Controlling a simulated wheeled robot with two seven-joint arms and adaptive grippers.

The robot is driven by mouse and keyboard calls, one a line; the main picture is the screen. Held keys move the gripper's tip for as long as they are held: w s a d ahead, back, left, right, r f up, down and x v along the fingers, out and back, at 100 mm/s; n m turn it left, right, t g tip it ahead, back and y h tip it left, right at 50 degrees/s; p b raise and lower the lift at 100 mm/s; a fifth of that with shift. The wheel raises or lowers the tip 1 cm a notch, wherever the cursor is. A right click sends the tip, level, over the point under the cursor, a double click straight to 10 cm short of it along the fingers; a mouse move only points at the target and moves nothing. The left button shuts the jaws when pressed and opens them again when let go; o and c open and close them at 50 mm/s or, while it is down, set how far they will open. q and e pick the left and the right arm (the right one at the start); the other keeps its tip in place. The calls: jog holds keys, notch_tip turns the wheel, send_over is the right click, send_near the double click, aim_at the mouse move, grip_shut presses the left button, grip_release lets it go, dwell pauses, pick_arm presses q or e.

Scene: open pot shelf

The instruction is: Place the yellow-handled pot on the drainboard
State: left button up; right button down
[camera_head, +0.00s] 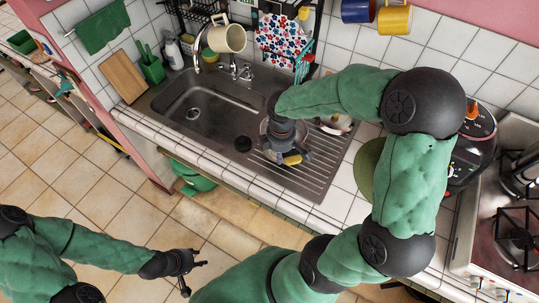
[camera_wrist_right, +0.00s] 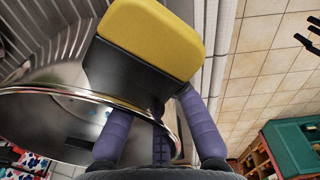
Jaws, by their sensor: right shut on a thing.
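The yellow-handled pot (camera_wrist_right: 45,125) is shiny metal, with a yellow grip (camera_wrist_right: 158,36) on a black bracket. In the wrist view my right gripper (camera_wrist_right: 160,130) has its purple-grey fingers around the bracket beside the rim, shut on it. In the head view the yellow handle (camera_head: 292,160) shows below my right gripper (camera_head: 285,150), over the ribbed drainboard (camera_head: 312,183) right of the sink. My gripper and arm hide part of the pot; I cannot tell whether it touches the drainboard. My left gripper (camera_head: 194,276) is open and empty over the floor.
The sink basin (camera_head: 205,105) is left of the drainboard, with a faucet (camera_head: 243,72) behind. Another light dish (camera_head: 338,124) sits at the drainboard's back right. A stove (camera_head: 505,225) stands far right. Mugs (camera_head: 394,18) hang above. The drainboard's front is bare.

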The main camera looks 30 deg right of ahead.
jog(key=shift+w+d+f+b, duration=0.15)
jog(key=shift+d+f+b, duration=0.15)
jog(key=shift+d+f, duration=1.1)
jog(key=shift+f+b, duration=0.35)
jog(key=shift+f, duration=1.2)
jog(key=shift+f, duration=0.1)
jog(key=c, duration=1.3)
grip_release()
jog(key=shift+a, duration=0.1)
jog(key=shift+f, duration=0.1)
notch_tip(320, 180, up, 12)
jog(key=p, duration=0.2)
jog(key=shift+a+p, duration=0.1)
jog(key=shift+p, duration=0.25)
